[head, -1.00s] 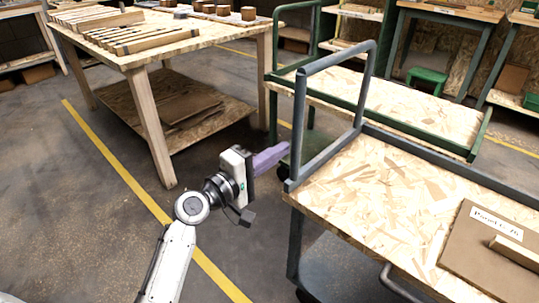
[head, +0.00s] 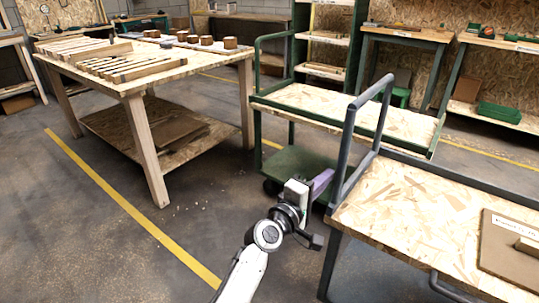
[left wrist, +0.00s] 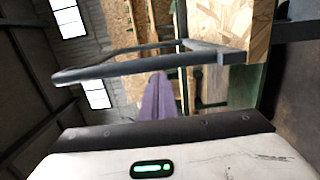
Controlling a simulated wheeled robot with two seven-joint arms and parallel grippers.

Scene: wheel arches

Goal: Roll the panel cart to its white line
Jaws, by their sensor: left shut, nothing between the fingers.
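The panel cart is the grey-framed cart with a chipboard top (head: 385,207) at the right of the head view. A brown board with a partly readable "Panel" label (head: 515,228) and a wooden strip lies on it. Its grey push handle (head: 362,125) rises at its left end. My left gripper (head: 322,182), with purple fingers, is shut and empty beside the handle's near post. In the left wrist view the purple fingers (left wrist: 155,100) point towards the grey handle bar (left wrist: 140,65); I cannot tell whether they touch it. My right gripper is out of view. No white line shows.
A green cart (head: 310,97) stands just behind the panel cart. A wooden table (head: 165,72) with slats and blocks stands at the left. A yellow floor line (head: 130,205) crosses open concrete at the left. Workbenches (head: 405,33) line the back.

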